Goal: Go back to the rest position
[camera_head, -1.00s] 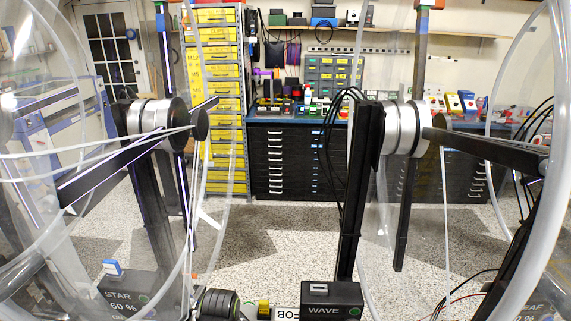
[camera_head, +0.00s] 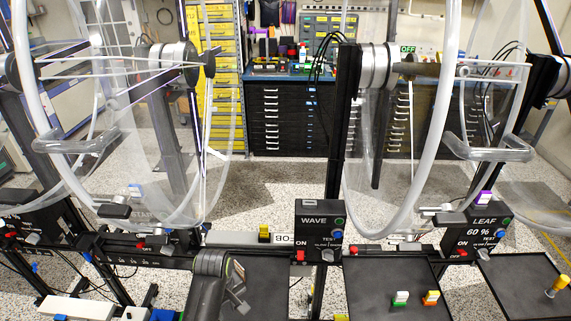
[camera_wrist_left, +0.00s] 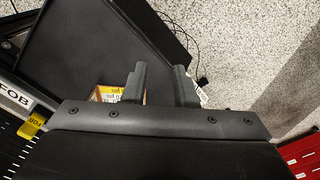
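My left gripper (camera_head: 236,288) is low in the middle of the head view, in front of and left of the WAVE box, over a black tray (camera_head: 265,300). In the left wrist view its two grey fingers (camera_wrist_left: 160,85) stand apart with nothing held between them. My right gripper is in neither view now.
Large clear wheels (camera_head: 437,150) stand on black posts at left and right. A WAVE box (camera_head: 318,222) and a LEAF box (camera_head: 476,232) sit on the front rail. Small white-green (camera_head: 400,298) and orange (camera_head: 431,298) pieces lie on the right tray (camera_head: 375,280). The speckled floor behind is open.

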